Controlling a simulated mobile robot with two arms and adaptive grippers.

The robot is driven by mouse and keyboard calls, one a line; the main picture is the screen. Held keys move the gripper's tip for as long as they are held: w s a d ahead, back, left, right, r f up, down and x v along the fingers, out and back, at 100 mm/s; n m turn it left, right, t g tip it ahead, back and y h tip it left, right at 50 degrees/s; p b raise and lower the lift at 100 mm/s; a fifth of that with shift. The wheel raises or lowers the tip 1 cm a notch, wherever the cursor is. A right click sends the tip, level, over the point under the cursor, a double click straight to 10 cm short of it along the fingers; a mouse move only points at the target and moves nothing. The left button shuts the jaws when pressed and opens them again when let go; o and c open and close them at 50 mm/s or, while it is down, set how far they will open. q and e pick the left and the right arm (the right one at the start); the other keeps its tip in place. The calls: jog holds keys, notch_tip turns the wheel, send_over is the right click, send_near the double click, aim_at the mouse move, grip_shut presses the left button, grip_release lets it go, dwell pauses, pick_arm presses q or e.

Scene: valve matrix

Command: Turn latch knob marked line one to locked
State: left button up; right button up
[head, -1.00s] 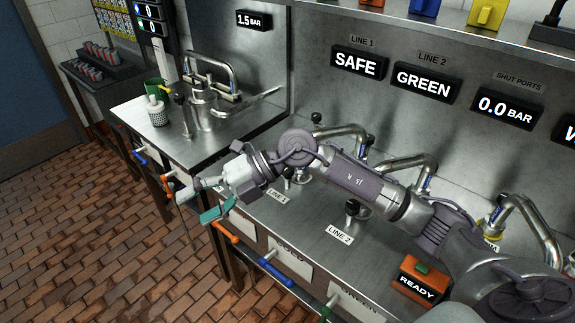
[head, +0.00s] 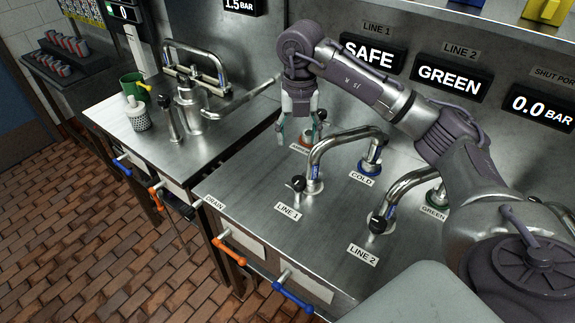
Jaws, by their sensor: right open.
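The line one latch knob (head: 298,184) is a small black knob on a metal stem, behind the LINE 1 label (head: 287,211) on the steel counter. My right gripper (head: 297,138) points down, open and empty, above the counter, behind and apart from the knob. A curved chrome pipe (head: 340,137) rises just right of the knob. The display under the LINE 1 sign reads SAFE (head: 368,54). My left gripper is not in view.
A second black knob (head: 377,222) stands by the LINE 2 label (head: 362,254). Orange (head: 234,248) and blue (head: 290,295) handles stick out at the counter front. A green mug (head: 133,85) and a shaker (head: 137,114) stand on the left counter (head: 185,152).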

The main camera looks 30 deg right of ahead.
jog(key=p, duration=0.1)
send_near(299, 180)
jog(key=shift+s+f, duration=0.35)
jog(key=f, duration=0.2)
jog(key=f+p, duration=0.1)
jog(key=f, duration=0.1)
jog(key=shift+w, duration=0.3)
notch_tip(299, 180, down, 3)
jog(key=shift+f+p, duration=0.2)
jog(key=shift+p, duration=0.25)
jog(key=shift+f, duration=0.5)
jog(key=c, duration=1.1)
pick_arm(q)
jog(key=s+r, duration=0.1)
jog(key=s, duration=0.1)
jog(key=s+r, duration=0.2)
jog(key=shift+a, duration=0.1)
pick_arm(e)
jog(key=shift+c, duration=0.2)
